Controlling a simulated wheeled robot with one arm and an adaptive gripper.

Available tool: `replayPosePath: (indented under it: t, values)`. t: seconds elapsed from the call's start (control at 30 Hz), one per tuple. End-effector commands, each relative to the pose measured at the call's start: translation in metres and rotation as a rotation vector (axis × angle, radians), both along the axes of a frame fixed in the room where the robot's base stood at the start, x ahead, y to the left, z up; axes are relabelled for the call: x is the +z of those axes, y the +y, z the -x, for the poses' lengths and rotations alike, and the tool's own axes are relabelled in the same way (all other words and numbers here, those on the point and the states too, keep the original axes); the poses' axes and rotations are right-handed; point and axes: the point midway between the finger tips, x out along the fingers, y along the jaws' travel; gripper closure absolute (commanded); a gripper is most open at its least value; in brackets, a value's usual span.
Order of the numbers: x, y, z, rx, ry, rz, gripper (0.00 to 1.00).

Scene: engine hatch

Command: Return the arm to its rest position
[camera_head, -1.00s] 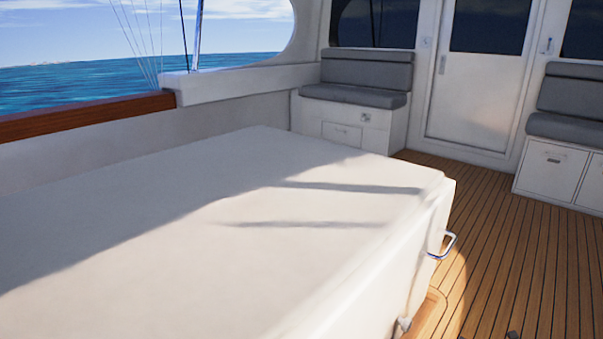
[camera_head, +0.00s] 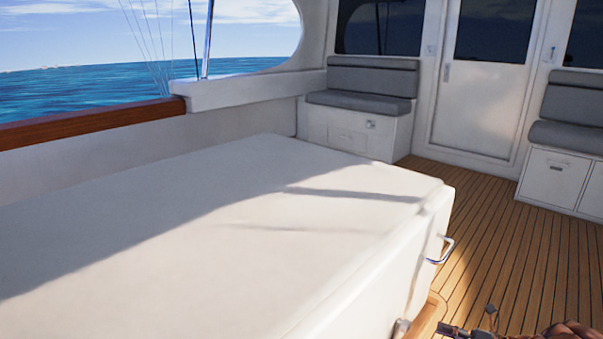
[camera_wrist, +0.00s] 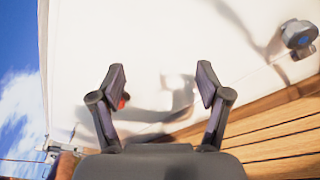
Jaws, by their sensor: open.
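My gripper (camera_wrist: 162,85) shows in the wrist view with its two dark fingers spread apart and nothing between them. Beyond them is a white surface with blurred shadows, probably the side of the white engine hatch; the gap to it is hard to judge. The large white hatch box (camera_head: 230,215) fills the left and middle of the head view, with its lid down. A metal handle (camera_head: 442,250) sits on its right side. A dark, partly cut-off shape at the bottom right of the head view may be my gripper or arm.
A grey fitting (camera_wrist: 298,36) shows in the wrist view.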

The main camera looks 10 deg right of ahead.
Motion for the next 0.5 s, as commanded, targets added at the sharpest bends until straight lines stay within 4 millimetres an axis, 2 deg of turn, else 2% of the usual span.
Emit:
replayPosePath:
  t: [0.03, 0.1, 0.33, 0.5]
  values:
    - [0.025, 0.013, -0.006, 0.034, -0.025, 0.021, 0.24]
    - [0.051, 0.033, -0.013, 0.087, -0.066, 0.059, 0.24]
    - [0.13, 0.102, -0.021, 0.265, -0.199, 0.178, 0.24]
    - [0.184, 0.152, -0.016, 0.404, -0.302, 0.265, 0.24]
